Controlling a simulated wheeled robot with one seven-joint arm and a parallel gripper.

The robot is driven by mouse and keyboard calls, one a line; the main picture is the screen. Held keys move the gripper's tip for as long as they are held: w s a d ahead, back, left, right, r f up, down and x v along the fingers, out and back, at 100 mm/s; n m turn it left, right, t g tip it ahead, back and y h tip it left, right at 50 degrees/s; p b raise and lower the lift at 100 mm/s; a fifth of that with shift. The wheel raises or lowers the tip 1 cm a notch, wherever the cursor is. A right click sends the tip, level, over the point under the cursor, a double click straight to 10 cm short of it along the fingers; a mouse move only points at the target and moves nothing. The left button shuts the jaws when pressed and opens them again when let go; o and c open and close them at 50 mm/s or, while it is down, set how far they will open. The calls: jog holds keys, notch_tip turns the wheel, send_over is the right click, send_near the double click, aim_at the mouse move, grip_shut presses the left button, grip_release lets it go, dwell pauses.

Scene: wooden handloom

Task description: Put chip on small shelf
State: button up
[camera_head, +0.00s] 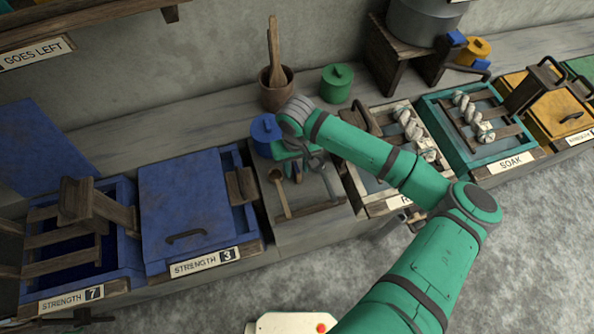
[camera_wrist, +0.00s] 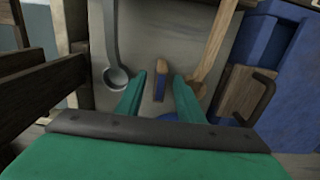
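A small block with a tan wooden end and blue sides, likely the chip (camera_wrist: 160,83), lies on the grey bench top in the wrist view. My gripper (camera_wrist: 160,77) is open, with one green finger on each side of the block and visible gaps. I cannot tell the height of the fingertips above the bench. In the head view my gripper (camera_head: 299,167) hangs over the grey bench section, and the block is not clearly visible. A wooden shelf (camera_head: 75,18) with a "GOES LEFT" sign is at upper left; I cannot tell whether it is the small shelf.
A metal ladle (camera_wrist: 115,65) and a wooden spoon (camera_wrist: 212,55) lie close on either side of the block. A lidded blue pot (camera_head: 265,132) stands just behind my gripper. Blue vats (camera_head: 188,212) are left; "SOAK" vat (camera_head: 475,125) is right. A green pot (camera_head: 337,83) stands behind.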

jog(key=shift+w+f, duration=0.2)
jog(key=shift+f, duration=0.5)
jog(key=shift+s+d, duration=0.1)
jog(key=shift+d, duration=0.15)
jog(key=c, duration=0.7)
jog(key=shift+s+a, duration=0.1)
jog(key=shift+a, duration=0.3)
grip_shut()
jog(key=shift+d+r, duration=0.1)
jog(key=shift+r, duration=0.05)
